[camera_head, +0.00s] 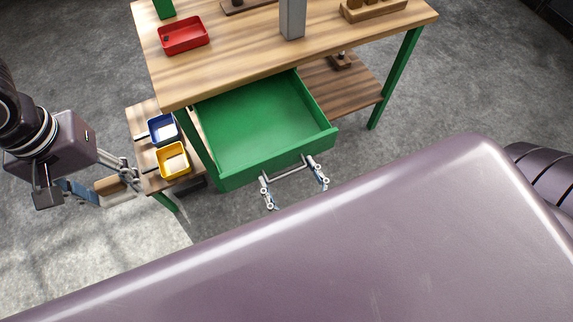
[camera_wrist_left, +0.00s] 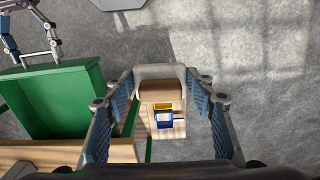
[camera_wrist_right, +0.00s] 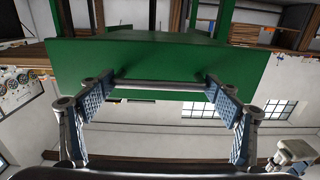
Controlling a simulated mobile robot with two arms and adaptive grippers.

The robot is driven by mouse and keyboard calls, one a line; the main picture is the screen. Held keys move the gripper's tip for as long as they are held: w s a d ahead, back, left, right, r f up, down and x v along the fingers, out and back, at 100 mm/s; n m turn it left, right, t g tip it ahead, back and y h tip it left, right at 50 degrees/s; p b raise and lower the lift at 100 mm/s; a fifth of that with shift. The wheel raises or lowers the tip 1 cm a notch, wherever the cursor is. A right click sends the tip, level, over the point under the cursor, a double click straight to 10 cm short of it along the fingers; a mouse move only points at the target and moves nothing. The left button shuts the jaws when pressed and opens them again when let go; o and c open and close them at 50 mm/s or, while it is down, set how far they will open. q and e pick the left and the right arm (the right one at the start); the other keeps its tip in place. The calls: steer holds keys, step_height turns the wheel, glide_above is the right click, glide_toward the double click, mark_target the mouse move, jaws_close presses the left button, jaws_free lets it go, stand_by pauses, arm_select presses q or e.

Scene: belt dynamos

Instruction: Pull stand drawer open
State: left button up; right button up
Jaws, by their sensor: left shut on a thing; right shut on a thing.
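The small wooden stand (camera_head: 140,125) is at the left of the head view, beside the bench. My left gripper (camera_head: 103,181) is at the stand's left side, shut on a pale, handle-like piece (camera_wrist_left: 160,71) with a wooden part just behind it. How far that piece stands out from the stand is hard to tell. The large green drawer (camera_head: 235,170) of the bench is pulled well out and looks empty. My right gripper (camera_wrist_right: 160,88) is shut on its grey bar handle (camera_wrist_right: 160,84), its fingers at the two ends.
A blue bin (camera_head: 163,129) and a yellow bin (camera_head: 172,161) sit on the stand. The bench top (camera_head: 235,50) carries a red tray (camera_head: 184,36), a grey post (camera_head: 292,18) and a wooden block (camera_head: 372,9). My own body hides the front. Grey floor (camera_head: 60,265) is clear at lower left.

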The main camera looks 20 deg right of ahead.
steer(key=o, duration=1.6)
steer(key=s, duration=1.2)
steer(key=shift+d, duration=0.15)
